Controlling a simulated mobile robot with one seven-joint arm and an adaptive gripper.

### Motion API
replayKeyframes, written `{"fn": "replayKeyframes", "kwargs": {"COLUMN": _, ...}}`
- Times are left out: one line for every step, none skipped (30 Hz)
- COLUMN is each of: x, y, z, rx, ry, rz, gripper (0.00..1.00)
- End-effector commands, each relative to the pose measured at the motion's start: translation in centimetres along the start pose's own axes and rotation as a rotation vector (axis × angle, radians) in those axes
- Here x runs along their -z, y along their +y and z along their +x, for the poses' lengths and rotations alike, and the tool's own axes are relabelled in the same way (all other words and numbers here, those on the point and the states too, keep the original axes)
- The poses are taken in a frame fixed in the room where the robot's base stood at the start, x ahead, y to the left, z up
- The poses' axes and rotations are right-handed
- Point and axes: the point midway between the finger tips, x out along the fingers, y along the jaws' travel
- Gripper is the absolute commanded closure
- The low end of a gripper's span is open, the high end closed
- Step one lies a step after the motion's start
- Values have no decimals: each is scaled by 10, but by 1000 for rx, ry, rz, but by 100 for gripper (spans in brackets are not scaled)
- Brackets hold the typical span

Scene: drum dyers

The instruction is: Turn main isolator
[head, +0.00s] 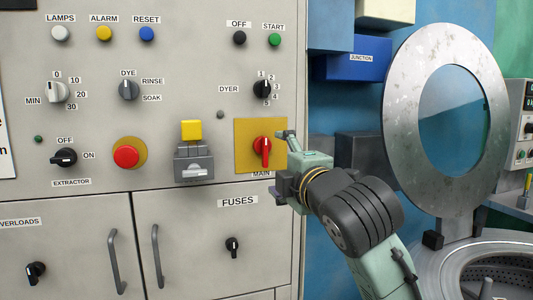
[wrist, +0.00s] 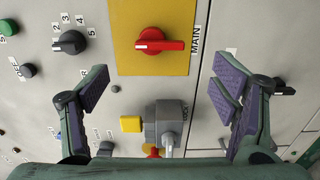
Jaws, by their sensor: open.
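The main isolator is a red rotary handle (head: 263,151) on a square yellow plate (head: 243,140) on the grey panel, above the MAIN label. In the head view its lever stands vertical. In the rotated wrist view the red handle (wrist: 158,46) lies level on the yellow plate (wrist: 125,62), above the space between the fingers, with MAIN beside it. My gripper (head: 283,165) is at the right edge of the plate in the head view. In the wrist view my gripper (wrist: 162,90) is open and empty, its purple-padded fingers wide apart. No contact with the handle shows.
A grey switch box (head: 194,163) with a yellow block (head: 191,131) sticks out left of the plate. A red button (head: 126,157) and the dyer selector (head: 262,88) are on the same panel. A round steel drum door (head: 405,110) stands open to the right of my arm.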

Motion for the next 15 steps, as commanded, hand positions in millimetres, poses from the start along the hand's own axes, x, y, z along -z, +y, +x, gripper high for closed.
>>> {"fn": "replayKeyframes", "kwargs": {"x": 0, "y": 2, "z": 10, "rx": 4, "ry": 2, "rz": 3, "gripper": 20}}
{"fn": "replayKeyframes", "kwargs": {"x": 0, "y": 3, "z": 16, "rx": 3, "ry": 2, "rz": 4, "gripper": 20}}
{"fn": "replayKeyframes", "kwargs": {"x": 1, "y": 3, "z": 24, "rx": 3, "ry": 3, "rz": 3, "gripper": 20}}
{"fn": "replayKeyframes", "kwargs": {"x": 1, "y": 3, "z": 30, "rx": 3, "ry": 3, "rz": 3, "gripper": 20}}
{"fn": "replayKeyframes", "kwargs": {"x": 1, "y": 3, "z": 36, "rx": 2, "ry": 2, "rz": 2, "gripper": 20}}
{"fn": "replayKeyframes", "kwargs": {"x": 1, "y": 3, "z": 44, "rx": 3, "ry": 2, "rz": 3, "gripper": 20}}
{"fn": "replayKeyframes", "kwargs": {"x": 0, "y": 3, "z": 49, "rx": 2, "ry": 2, "rz": 4, "gripper": 20}}
{"fn": "replayKeyframes", "kwargs": {"x": 0, "y": 3, "z": 54, "rx": 2, "ry": 2, "rz": 4, "gripper": 20}}
{"fn": "replayKeyframes", "kwargs": {"x": 1, "y": 2, "z": 61, "rx": 2, "ry": 3, "rz": 3, "gripper": 20}}
{"fn": "replayKeyframes", "kwargs": {"x": 1, "y": 2, "z": 65, "rx": 2, "ry": 3, "rz": 3, "gripper": 20}}
{"fn": "replayKeyframes", "kwargs": {"x": 1, "y": 2, "z": 69, "rx": 1, "ry": 2, "rz": 3, "gripper": 20}}
{"fn": "replayKeyframes", "kwargs": {"x": 0, "y": 2, "z": 74, "rx": 1, "ry": 1, "rz": 3, "gripper": 20}}
{"fn": "replayKeyframes", "kwargs": {"x": 0, "y": 2, "z": 77, "rx": 0, "ry": 1, "rz": 2, "gripper": 20}}
{"fn": "replayKeyframes", "kwargs": {"x": 0, "y": 2, "z": 79, "rx": 0, "ry": 2, "rz": 2, "gripper": 20}}
{"fn": "replayKeyframes", "kwargs": {"x": 1, "y": 2, "z": 82, "rx": 0, "ry": 2, "rz": 2, "gripper": 20}}
